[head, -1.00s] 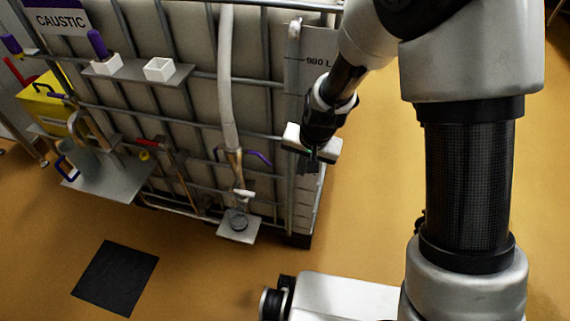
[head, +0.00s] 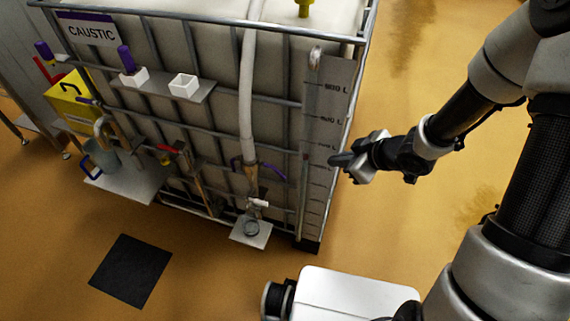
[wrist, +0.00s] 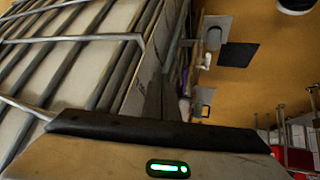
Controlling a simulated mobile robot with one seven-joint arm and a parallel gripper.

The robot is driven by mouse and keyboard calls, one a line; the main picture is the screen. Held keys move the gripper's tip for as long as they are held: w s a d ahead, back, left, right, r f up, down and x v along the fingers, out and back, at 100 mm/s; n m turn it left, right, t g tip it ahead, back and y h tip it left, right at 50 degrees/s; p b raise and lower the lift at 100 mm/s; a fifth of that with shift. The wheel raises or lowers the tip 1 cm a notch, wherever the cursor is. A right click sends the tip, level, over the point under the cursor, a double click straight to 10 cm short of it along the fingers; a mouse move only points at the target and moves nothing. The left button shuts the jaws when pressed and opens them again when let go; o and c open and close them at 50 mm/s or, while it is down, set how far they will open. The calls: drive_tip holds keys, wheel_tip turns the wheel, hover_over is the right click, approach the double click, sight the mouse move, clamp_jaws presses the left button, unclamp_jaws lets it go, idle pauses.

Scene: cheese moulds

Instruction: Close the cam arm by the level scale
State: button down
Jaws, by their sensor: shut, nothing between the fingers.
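A hose coupling (head: 250,178) hangs at the lower end of the pale hose on the front of the caged tank. It has two purple cam arms. The one on the level scale's side (head: 272,170) stands out to the right and bends down at its end. The other (head: 235,163) is on the left of the coupling. The level scale (head: 327,112) is a grey strip with litre marks at the tank's right edge. My gripper (head: 335,160) is shut and empty, pointing left in front of the scale, apart from the cam arm. Its dark fingers (wrist: 168,85) show in the wrist view.
A small shelf with a cup (head: 251,228) is below the coupling. A grey shelf (head: 135,187) with a jug is at left. The floor right of the tank is clear.

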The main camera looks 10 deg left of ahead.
sight(283, 178)
drive_tip(key=s+a+n+g+y, duration=0.2)
drive_tip(key=s+a, duration=0.1)
drive_tip(key=s, duration=0.1)
drive_tip(key=b+x, duration=0.1)
drive_tip(key=x, duration=0.3)
drive_tip(key=b+x, duration=0.2)
drive_tip(key=x, duration=0.3)
drive_tip(key=b+x, duration=0.1)
drive_tip(key=x, duration=0.3)
drive_tip(key=shift+w+a+r, duration=0.1)
drive_tip(key=shift+w+a, duration=0.15)
drive_tip(key=shift+a, duration=0.35)
drive_tip(key=shift+b, duration=0.35)
drive_tip(key=shift+d+f+t+y+b, duration=0.1)
drive_tip(key=shift+f+t+y+b, duration=0.2)
drive_tip(key=shift+f+y+b, duration=1.15)
drive_tip(key=shift+y+b, duration=0.15)
drive_tip(key=shift+b, duration=0.1)
drive_tip(key=a+f+b, duration=0.2)
drive_tip(key=f, duration=0.1)
drive_tip(key=shift+a, duration=0.1)
drive_tip(key=shift+r, duration=0.15)
